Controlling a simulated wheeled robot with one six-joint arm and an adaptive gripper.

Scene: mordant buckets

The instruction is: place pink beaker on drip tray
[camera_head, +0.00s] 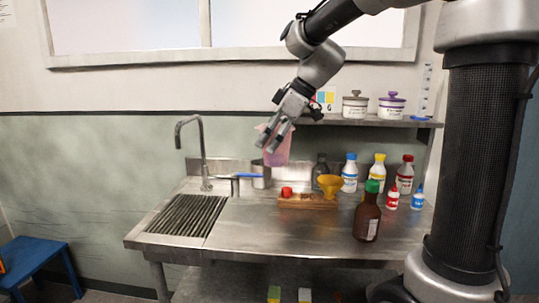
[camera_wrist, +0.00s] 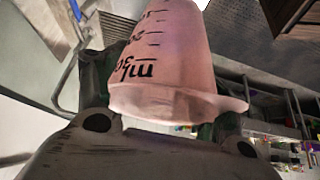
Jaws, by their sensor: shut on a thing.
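The pink beaker (camera_head: 277,148) is translucent and held in the air above the back of the steel counter. My gripper (camera_head: 271,135) is shut on it, with the fingers partly covering it. In the wrist view the beaker (camera_wrist: 170,60) fills the middle, with black graduation marks and a flared rim towards the camera, between my gripper's fingers (camera_wrist: 165,115). The drip tray cannot be told for certain; a dark ribbed area (camera_head: 187,216) is set in the left of the counter, below and left of the beaker, and is empty.
A tap (camera_head: 204,155) rises behind the ribbed area, with a metal pot (camera_head: 261,174) to its right. A wooden block (camera_head: 308,202) with a yellow funnel, a brown bottle (camera_head: 367,215) and several smaller bottles stand on the right. A shelf (camera_head: 370,121) holds jars.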

